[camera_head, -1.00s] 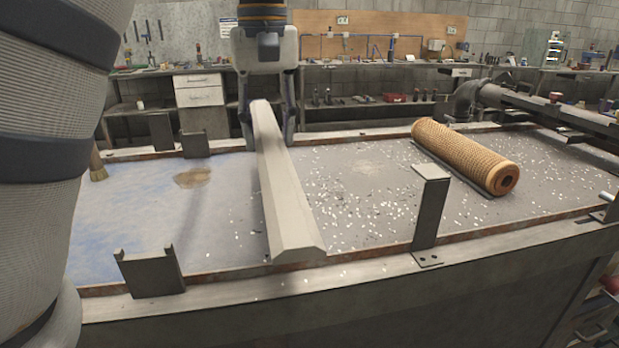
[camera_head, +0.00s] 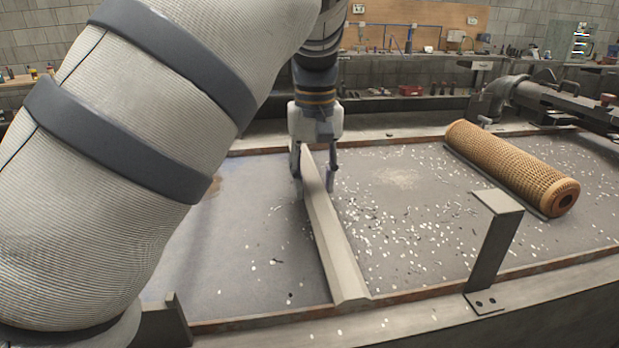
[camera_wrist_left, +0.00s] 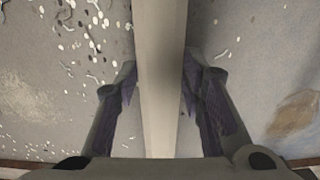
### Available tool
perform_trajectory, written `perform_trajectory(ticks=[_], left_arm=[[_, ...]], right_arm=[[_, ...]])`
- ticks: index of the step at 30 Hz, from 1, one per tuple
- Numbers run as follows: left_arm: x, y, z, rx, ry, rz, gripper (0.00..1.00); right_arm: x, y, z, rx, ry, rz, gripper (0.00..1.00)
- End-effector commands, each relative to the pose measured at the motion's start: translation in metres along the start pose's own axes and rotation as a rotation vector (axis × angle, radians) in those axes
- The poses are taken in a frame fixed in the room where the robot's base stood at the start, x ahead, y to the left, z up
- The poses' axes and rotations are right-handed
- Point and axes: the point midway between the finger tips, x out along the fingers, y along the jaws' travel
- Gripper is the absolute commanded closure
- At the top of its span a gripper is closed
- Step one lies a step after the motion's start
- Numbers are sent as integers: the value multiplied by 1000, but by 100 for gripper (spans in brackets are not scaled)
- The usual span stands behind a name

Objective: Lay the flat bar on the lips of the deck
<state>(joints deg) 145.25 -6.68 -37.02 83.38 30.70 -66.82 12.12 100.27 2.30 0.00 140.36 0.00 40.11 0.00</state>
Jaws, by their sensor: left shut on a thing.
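The flat bar (camera_head: 334,245) is a long, pale grey-beige piece running front to back across the deck (camera_head: 240,255). Its near end lies at the front rusty lip (camera_head: 425,284); I cannot tell if it touches. Its far end appears about level with the back lip (camera_head: 405,140), partly hidden by my gripper. My left gripper (camera_head: 315,188) is shut on the bar toward its far end, one finger on each side. The left wrist view also shows the bar (camera_wrist_left: 161,90) between the fingers (camera_wrist_left: 160,75). My right gripper is out of view.
An orange mesh tube (camera_head: 512,168) lies on the deck at the right. An upright bent metal bracket (camera_head: 495,240) stands at the front lip, right of the bar. Another bracket (camera_head: 168,325) is partly hidden by my left arm. Pale chips litter the deck.

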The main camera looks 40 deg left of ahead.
Motion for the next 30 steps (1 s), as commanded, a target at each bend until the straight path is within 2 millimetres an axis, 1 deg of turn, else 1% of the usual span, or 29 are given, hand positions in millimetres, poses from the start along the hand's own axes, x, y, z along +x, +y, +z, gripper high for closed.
perform_trajectory(ticks=[3, 8, 9, 11, 12, 20, 22, 23, 26, 30], left_arm=[[-3, 0, 0, -2, 4, 5, 100], [-2, 0, 0, -2, 3, 5, 100], [0, 0, 1, -2, 1, 4, 62], [0, 0, 0, -2, 1, 4, 48], [0, 0, 0, -2, 1, 4, 44], [0, 0, 0, -2, 1, 3, 44], [-5, 0, 0, -2, 2, 4, 44], [-9, 1, 0, -2, 3, 5, 44], [-33, 1, -1, -1, 5, 6, 44], [-72, 1, -1, 0, 3, 5, 44]], right_arm=[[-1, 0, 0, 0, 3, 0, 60], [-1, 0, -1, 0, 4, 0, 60], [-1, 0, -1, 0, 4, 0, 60], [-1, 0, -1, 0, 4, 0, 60], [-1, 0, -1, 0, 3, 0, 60], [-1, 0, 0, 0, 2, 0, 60], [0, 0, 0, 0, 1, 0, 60], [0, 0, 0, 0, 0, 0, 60], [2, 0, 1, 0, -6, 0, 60], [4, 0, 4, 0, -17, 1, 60]])
